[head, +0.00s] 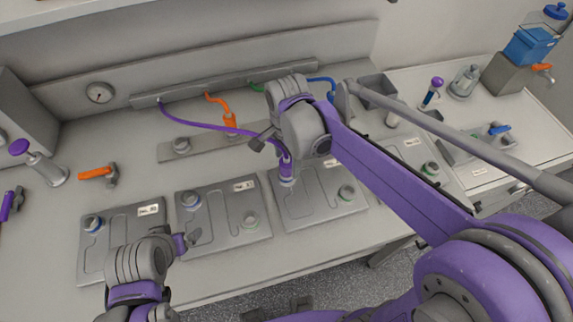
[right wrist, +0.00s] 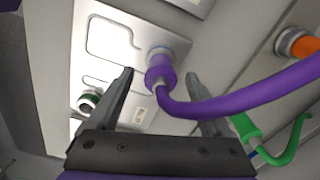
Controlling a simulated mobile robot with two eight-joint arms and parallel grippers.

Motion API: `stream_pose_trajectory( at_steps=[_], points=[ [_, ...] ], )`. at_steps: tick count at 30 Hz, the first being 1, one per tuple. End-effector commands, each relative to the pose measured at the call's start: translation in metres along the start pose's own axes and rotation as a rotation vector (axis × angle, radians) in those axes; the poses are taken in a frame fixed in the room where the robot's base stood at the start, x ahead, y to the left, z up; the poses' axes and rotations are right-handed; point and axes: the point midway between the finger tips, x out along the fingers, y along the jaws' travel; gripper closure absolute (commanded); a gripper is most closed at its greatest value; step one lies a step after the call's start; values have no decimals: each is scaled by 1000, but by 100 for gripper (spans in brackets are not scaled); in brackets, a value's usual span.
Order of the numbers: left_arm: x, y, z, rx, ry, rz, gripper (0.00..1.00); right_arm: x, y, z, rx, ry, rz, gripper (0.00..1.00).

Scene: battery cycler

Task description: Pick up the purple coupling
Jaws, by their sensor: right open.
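The purple coupling (head: 286,170) stands upright at the back left corner of a grey plate (head: 318,208), on a port there. A purple hose (head: 205,127) runs from it to the back rail. In the right wrist view the coupling (right wrist: 160,70) shows between my two fingers, with the hose bending off right. My right gripper (head: 270,143) is open and empty, close to the coupling's upper end; contact cannot be told. My left gripper (head: 187,241) is low at the front left, over the plates, away from the coupling; its jaw opening is unclear.
Orange (head: 230,120) and green (right wrist: 245,130) couplings on hoses are near the back rail (head: 225,84). More plates with ports line the bench front. An orange-handled valve (head: 97,172) and a purple-knobbed device (head: 40,165) stand at left. My right arm hides part of the bench.

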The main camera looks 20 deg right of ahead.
Motion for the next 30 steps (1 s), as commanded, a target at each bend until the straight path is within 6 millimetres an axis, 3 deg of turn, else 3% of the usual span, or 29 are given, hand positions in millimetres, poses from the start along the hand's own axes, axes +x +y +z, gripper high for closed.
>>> stream_pose_trajectory(
  at_steps=[5, 13, 27, 30],
  points=[
    [1, 0, 1, 0, -1, 0, 0, 22, 0, 1, 0, 0, 0, 17],
    [1, 0, 1, 0, -1, 0, 0, 25, 0, 1, 0, 0, 0, 17],
    [1, 0, 1, 0, -1, 0, 0, 25, 0, 1, 0, 0, 0, 100],
    [1, 0, 1, 0, -1, 0, 0, 24, 0, 1, 0, 0, 0, 100]
  ],
)
